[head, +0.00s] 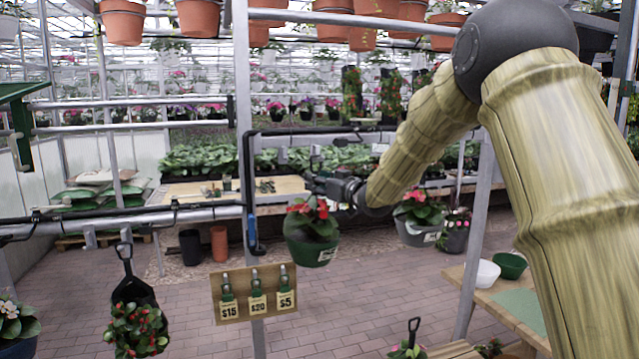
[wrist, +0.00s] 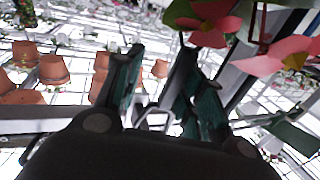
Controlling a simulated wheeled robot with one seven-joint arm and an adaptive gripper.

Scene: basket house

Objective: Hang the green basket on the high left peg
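The green basket (head: 314,252), with red flowers and leaves, hangs in mid-air right of the middle post in the head view. My gripper (head: 318,184) is just above its flowers, at the end of my arm. The hanger between them is too small to make out. In the wrist view, the two dark fingers (wrist: 158,85) stand with a gap between them. Reddish petals show at the upper right there. I cannot tell whether the fingers hold the hanger. Dark horizontal bars with small brackets run behind and left of my gripper; I cannot single out the high left peg.
A grey post (head: 243,150) stands left of the basket, with a price board (head: 255,293) below. Another flower basket (head: 420,230) hangs to the right. A black-hooked basket (head: 135,310) hangs lower left. Terracotta pots (head: 198,18) hang overhead. A wooden table (head: 480,300) stands right.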

